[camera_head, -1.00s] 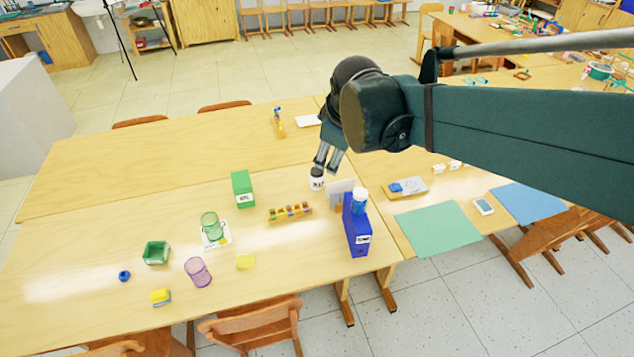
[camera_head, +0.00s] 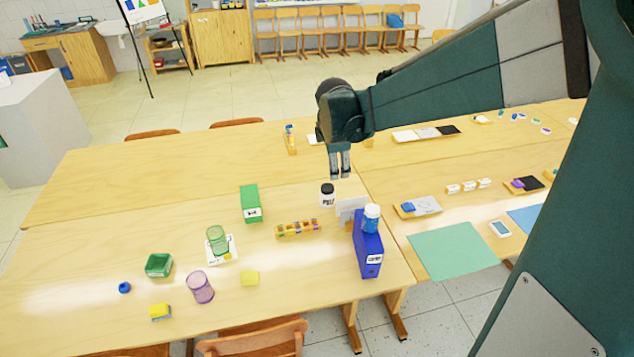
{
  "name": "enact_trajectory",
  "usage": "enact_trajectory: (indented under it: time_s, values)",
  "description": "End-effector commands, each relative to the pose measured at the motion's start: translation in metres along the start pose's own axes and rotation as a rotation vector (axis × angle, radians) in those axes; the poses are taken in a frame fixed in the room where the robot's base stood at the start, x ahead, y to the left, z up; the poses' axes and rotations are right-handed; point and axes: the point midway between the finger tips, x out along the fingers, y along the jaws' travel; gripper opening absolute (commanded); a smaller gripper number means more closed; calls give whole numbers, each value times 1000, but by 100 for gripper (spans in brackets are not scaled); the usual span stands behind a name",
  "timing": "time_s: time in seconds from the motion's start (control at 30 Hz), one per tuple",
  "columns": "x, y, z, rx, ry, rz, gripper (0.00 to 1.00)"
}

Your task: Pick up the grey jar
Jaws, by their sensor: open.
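A small jar with a black lid and a pale grey-white labelled body (camera_head: 327,199) stands upright on the wooden table, left of the table seam. It is the only thing in view that fits the grey jar. My gripper (camera_head: 341,177) points down above and slightly right of the jar in the picture. Its two fingers are apart, with nothing between them. The fingertips look clear of the lid; the exact height and depth gap is hard to tell.
A white card stand (camera_head: 351,209) is close right of the jar. A blue binder (camera_head: 367,252) with a blue-white bottle (camera_head: 371,217) at its top stands nearer. A wooden tray of coloured blocks (camera_head: 298,229) is front left, a green box (camera_head: 251,204) left. The table behind is mostly clear.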

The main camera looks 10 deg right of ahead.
Motion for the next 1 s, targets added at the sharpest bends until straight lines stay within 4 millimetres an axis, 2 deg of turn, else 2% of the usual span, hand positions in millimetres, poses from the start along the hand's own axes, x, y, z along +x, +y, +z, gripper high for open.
enact_trajectory:
  time_s: [0.03,0.43,1.0]
  values:
    - [14,4,-2,-31,-4,-4,58]
    - [103,32,-9,-309,-35,-46,58]
    - [245,51,-22,-702,-59,-121,58]
